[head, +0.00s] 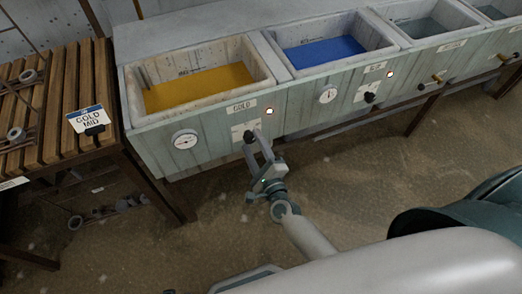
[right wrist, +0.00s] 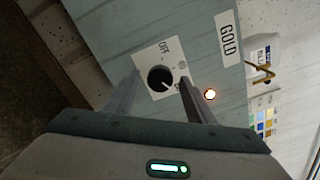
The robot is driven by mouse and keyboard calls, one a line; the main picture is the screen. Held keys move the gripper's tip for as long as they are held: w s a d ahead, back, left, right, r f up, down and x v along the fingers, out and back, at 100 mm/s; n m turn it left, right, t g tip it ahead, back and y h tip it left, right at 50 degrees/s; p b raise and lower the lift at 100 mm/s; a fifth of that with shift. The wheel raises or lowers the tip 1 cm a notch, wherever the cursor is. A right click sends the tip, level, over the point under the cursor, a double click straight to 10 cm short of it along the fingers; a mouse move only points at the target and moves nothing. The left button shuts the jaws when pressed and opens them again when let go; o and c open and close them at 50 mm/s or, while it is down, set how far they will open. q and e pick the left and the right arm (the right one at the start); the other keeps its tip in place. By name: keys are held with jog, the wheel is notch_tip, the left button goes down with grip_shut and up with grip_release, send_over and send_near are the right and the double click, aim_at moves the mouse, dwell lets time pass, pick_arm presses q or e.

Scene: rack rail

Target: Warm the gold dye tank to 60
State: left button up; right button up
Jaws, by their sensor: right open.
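The gold dye tank (head: 140,101) stands at the left of the row in the head view, with yellow-gold liquid inside. Its front carries a GOLD label, a round gauge (head: 185,139) and a lit lamp (head: 269,111). The gauge reading is too small to read. In the right wrist view, a black knob (right wrist: 160,78) sits on a white plate marked OFF, left of the GOLD label (right wrist: 228,38). Its pale pointer aims to the lower right, away from OFF. My right gripper (head: 257,144) is open at the knob, fingers on either side; contact is unclear. My left gripper is not in view.
A blue dye tank (head: 326,50) and further tanks stand to the right, with knobs and taps on their fronts. The floor before the tanks is largely clear.

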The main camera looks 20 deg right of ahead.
jog(key=shift+s, duration=0.55)
pick_arm(q)
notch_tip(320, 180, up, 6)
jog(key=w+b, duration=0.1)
jog(key=b, duration=0.1)
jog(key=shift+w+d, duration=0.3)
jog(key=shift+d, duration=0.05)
pick_arm(e)
jog(key=s, duration=1.6)
jog(key=shift+s+d, duration=0.15)
jog(key=shift+d, duration=0.15)
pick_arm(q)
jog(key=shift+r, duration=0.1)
